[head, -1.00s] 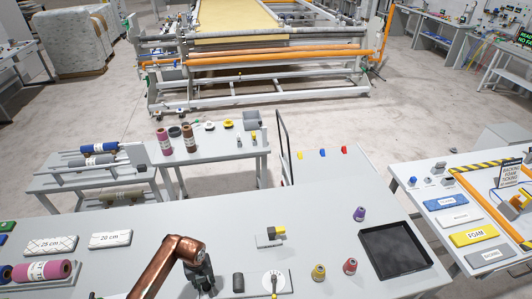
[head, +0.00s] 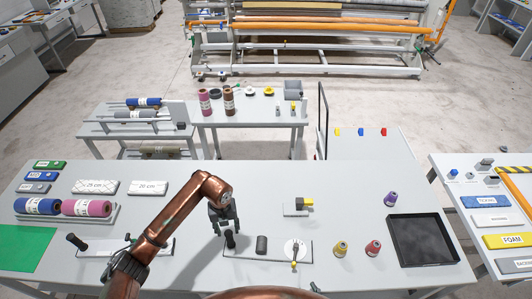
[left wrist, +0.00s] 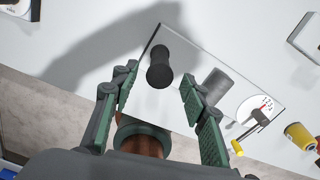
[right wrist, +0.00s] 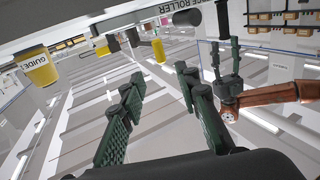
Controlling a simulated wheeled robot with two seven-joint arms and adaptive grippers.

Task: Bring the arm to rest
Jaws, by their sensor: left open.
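My left gripper (head: 224,224) hangs over the left end of a pale board on the front table. Its fingers (left wrist: 160,95) are spread apart and empty in the left wrist view. A black handle (left wrist: 160,67) stands on the board, seen through the gap between them; it also shows just below the gripper in the head view (head: 230,240). I cannot tell whether they touch it. My right gripper (right wrist: 160,95) shows only in its own wrist view, fingers apart with nothing between them. That view also shows my left gripper (right wrist: 228,65) at the right.
Blue (head: 38,206) and pink rolls (head: 88,208) lie left. Bare table (head: 330,180) lies behind.

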